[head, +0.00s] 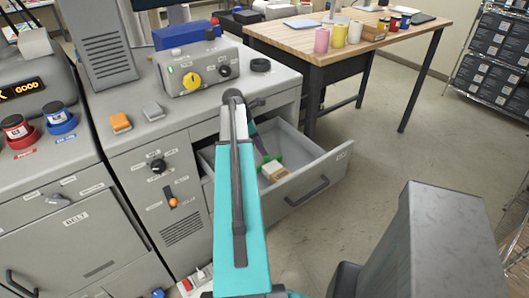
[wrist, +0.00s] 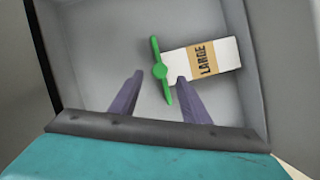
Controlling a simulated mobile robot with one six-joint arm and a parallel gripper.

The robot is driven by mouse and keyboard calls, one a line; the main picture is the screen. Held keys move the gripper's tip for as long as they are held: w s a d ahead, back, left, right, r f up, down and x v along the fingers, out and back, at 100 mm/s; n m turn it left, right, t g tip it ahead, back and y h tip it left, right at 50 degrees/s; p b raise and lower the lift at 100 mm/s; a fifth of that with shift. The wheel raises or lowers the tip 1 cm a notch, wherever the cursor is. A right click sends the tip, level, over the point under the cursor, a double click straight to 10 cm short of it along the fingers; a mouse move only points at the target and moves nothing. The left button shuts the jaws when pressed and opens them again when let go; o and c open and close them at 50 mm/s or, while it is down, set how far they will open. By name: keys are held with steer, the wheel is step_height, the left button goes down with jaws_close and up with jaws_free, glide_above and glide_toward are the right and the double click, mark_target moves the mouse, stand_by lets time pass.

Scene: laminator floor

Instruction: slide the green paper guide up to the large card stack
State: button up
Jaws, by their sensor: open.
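The green paper guide (wrist: 160,71) is a thin bar with a round knob at its middle, inside an open grey drawer. The large card stack (wrist: 225,57) is white with a tan band marked LARGE and lies just right of the guide in the wrist view. The gap between them looks very small; I cannot tell if they touch. In the head view the guide (head: 264,161) and stack (head: 275,171) lie near the drawer's middle. My gripper (wrist: 160,77) is open, reaching into the drawer, its fingers apart with the guide's knob between and beyond their tips.
The open drawer (head: 317,183) has a handle on its front and walls around the guide. A grey machine top with a control box (head: 198,68) stands above it. A wooden table (head: 355,38) with spools is behind.

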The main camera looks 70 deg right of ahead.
mark_target(267, 161)
steer(key=shift+p+x, duration=0.6)
steer(key=shift+x, duration=2.1)
jaws_close()
steer(key=shift+a, duration=0.1)
